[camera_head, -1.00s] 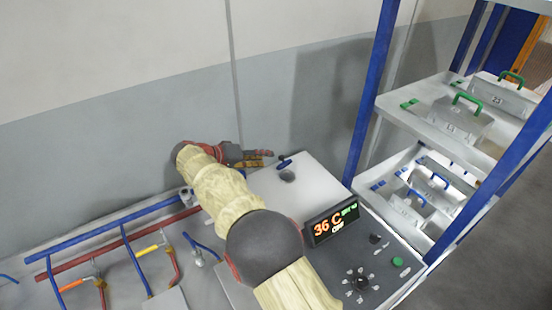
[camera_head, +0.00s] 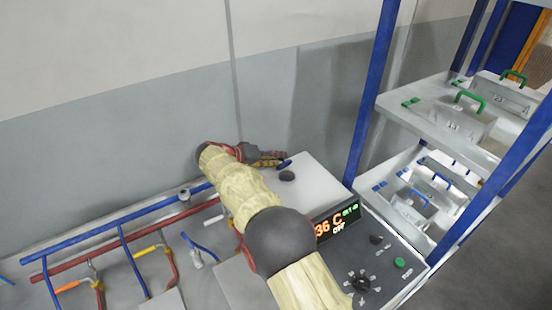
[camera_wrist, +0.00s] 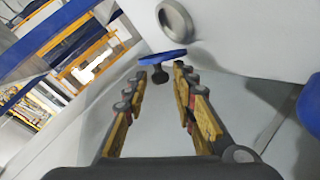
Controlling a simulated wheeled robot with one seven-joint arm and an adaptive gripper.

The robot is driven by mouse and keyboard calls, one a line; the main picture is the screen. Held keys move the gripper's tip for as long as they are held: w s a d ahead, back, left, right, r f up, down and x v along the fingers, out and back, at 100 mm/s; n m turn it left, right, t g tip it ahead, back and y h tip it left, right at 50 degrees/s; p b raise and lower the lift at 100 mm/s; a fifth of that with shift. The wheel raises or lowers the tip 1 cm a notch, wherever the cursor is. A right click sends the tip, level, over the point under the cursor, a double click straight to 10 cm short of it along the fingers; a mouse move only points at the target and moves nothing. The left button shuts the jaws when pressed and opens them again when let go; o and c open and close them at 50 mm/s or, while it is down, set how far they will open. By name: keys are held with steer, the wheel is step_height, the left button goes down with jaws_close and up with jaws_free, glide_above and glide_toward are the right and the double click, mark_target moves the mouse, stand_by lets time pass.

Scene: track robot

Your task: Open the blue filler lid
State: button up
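The blue filler lid (camera_head: 284,164) shows as a small blue piece near the back edge of the pale machine top. In the wrist view it is a flat blue bar (camera_wrist: 162,57) on a short dark stem. My gripper (camera_head: 275,159) is close to its left side in the head view. In the wrist view my gripper (camera_wrist: 160,70) is open, with the lid at or just beyond the fingertips and the space between the fingers empty. I cannot tell whether a fingertip touches it. A round dark fitting (camera_head: 287,176) lies near the lid; a round grey fitting (camera_wrist: 175,20) shows beyond it.
A display (camera_head: 337,222) reading 36 C and a panel with a green button (camera_head: 399,262) are at the machine's front. A blue-post shelf (camera_head: 370,100) with cases stands right. Blue and red pipes (camera_head: 120,238) run left. A wall is behind.

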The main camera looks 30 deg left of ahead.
steer(key=c, duration=0.6)
jaws_close()
steer(key=shift+a+p, duration=0.1)
steer(key=shift+p, duration=0.25)
steer(key=shift+w+a+n+h+p, duration=0.25)
steer(key=shift+a+n+h+p, duration=0.2)
steer(key=shift+p, duration=0.8)
steer(key=shift+w+a+f+n+g+h+p, duration=0.1)
steer(key=shift+w+a+n+g+h+p, duration=0.2)
steer(key=shift+p, duration=0.45)
steer(key=shift+w+a+f+n+g+h+p, duration=0.1)
steer(key=shift+a+n+g+h+p, duration=0.15)
steer(key=shift+n+p, duration=0.35)
steer(key=shift+a, duration=0.1)
steer(key=shift+f+p, duration=0.1)
steer(key=shift+p, duration=0.2)
steer(key=o, duration=0.9)
jaws_free()
steer(key=shift+f, duration=0.1)
